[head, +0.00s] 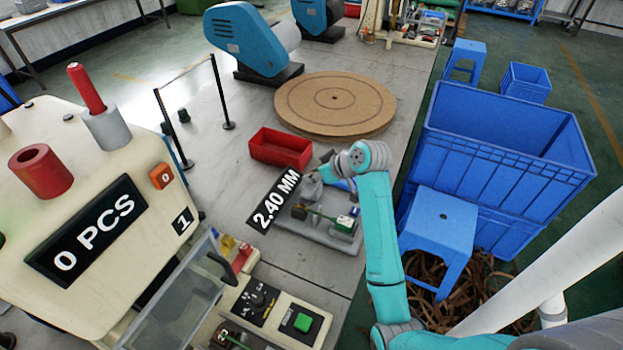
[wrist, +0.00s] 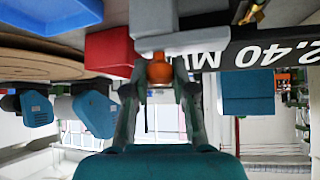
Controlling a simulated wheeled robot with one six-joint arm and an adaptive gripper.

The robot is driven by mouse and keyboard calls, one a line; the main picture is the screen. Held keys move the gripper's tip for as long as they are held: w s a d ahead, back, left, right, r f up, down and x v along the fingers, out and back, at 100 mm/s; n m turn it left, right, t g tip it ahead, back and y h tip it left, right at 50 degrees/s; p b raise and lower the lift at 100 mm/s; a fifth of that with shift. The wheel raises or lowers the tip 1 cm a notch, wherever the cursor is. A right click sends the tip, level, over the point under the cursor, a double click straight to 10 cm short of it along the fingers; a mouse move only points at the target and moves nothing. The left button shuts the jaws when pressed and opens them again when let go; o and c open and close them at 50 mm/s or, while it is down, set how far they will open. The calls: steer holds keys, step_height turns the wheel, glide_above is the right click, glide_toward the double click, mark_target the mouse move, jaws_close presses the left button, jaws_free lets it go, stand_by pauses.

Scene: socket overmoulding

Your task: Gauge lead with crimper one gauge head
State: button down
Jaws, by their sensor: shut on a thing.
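My gripper (head: 330,172) is over the grey gauge plate (head: 335,238) in the head view. In the wrist view its two fingers (wrist: 160,78) are shut on a small orange piece (wrist: 159,70). That piece sits against a grey block (wrist: 168,18); I cannot tell whether it is fixed to it. A black display reading 2.40 MM (head: 273,200) stands at the plate's left side and also shows in the wrist view (wrist: 262,54). A dark green lead-like piece (head: 318,215) lies on the plate near a green and white block (head: 345,224). My gripper partly hides the plate's far end.
A red bin (head: 281,148) stands just beyond the plate, with a round brown board (head: 335,102) behind it. The cream machine (head: 90,180) showing 0 PCS is at left. A blue stool (head: 440,225) and large blue crate (head: 500,150) are at right.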

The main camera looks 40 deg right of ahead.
steer(key=shift+d+r, duration=0.1)
steer(key=shift+d, duration=0.1)
steer(key=c, duration=0.9)
jaws_free()
steer(key=shift+w, duration=0.1)
steer(key=shift+c, duration=0.2)
steer(key=v, duration=1.2)
